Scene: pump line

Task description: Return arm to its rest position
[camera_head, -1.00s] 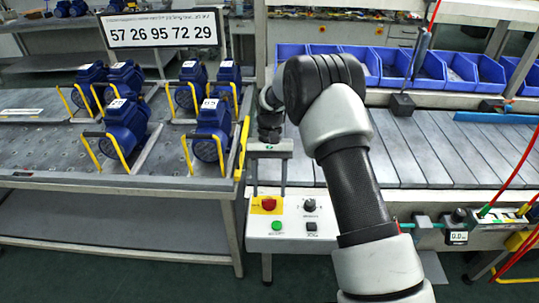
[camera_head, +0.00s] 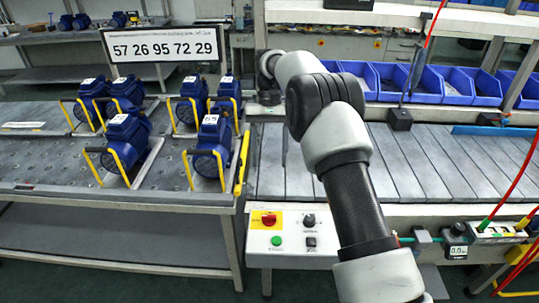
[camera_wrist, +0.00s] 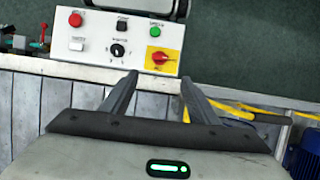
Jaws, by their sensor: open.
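My arm reaches forward over the conveyor in the head view, bent at its dark elbow joint. My gripper shows in the wrist view (camera_wrist: 158,85), its two dark fingers spread apart with nothing between them. In the wrist view the fingers point toward the control box (camera_wrist: 120,40) and the conveyor edge. I cannot tell the exact height above the slats.
Blue pumps (camera_head: 127,140) with yellow handles stand on the table (camera_head: 60,170) at left. The control box (camera_head: 290,238) has a red knob on yellow. Blue bins (camera_head: 450,85) line the shelf behind the conveyor (camera_head: 440,165). A red hose (camera_head: 515,180) hangs at right.

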